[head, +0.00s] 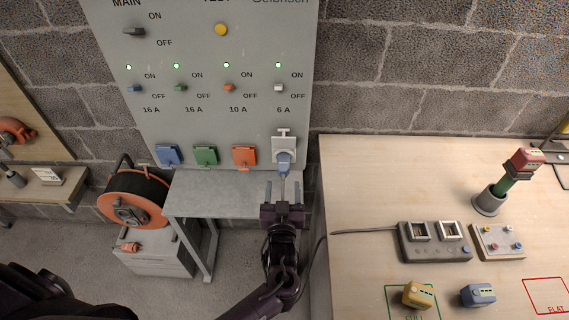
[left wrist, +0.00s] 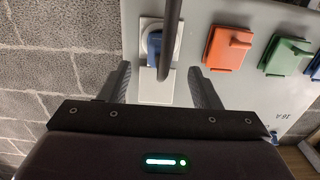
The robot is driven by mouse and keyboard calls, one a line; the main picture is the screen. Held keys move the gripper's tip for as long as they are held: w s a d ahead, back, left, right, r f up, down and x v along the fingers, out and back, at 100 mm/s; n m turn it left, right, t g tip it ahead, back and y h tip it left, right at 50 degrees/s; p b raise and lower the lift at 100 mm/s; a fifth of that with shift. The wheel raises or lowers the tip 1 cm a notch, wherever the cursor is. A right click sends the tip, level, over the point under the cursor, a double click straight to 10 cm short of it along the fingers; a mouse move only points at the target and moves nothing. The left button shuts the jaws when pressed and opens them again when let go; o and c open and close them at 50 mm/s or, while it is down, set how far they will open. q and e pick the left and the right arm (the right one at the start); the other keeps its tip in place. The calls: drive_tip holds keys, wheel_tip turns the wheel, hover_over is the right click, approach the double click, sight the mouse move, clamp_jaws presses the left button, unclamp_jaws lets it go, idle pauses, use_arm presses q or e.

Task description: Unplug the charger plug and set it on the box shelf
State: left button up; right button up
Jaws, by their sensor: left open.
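The blue charger plug (head: 284,160) sits in the white socket (head: 283,142) at the lower right of the grey panel. The plug also shows in the left wrist view (left wrist: 154,46), partly hidden by its dark cable (left wrist: 167,48). My left gripper (head: 283,186) is open just below the plug, with its fingers pointing toward the panel and apart from the plug. In the left wrist view the open fingers (left wrist: 159,72) stand either side of the cable and plug. A grey shelf (head: 220,197) lies under the panel. My right gripper is not in view.
Blue (head: 169,155), green (head: 206,155) and orange (head: 244,156) socket covers line the panel left of the white socket. An orange cable reel (head: 134,200) stands left of the shelf. A wooden table (head: 370,190) with several devices is on the right. The shelf top looks bare.

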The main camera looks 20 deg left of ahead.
sight(283, 174)
use_arm(q)
drive_tip(key=b+x, duration=0.3)
drive_tip(key=x, duration=0.4)
drive_tip(key=shift+w+a+f, duration=0.1)
drive_tip(key=shift+w+f, duration=0.1)
drive_tip(key=shift+w+a+r+b, duration=0.2)
drive_tip(key=shift+w+b, duration=0.2)
drive_tip(key=shift+w, duration=0.3)
idle(0.4)
clamp_jaws()
drive_tip(key=shift+s+d+f+p, duration=0.1)
drive_tip(key=shift+s+p, duration=0.15)
drive_tip(key=shift+p, duration=0.05)
drive_tip(key=shift+s+d, duration=0.15)
drive_tip(key=shift+s, duration=0.45)
drive_tip(key=shift+p+v, duration=1.2)
drive_tip(key=shift+v, duration=0.8)
drive_tip(key=shift+s, duration=0.15)
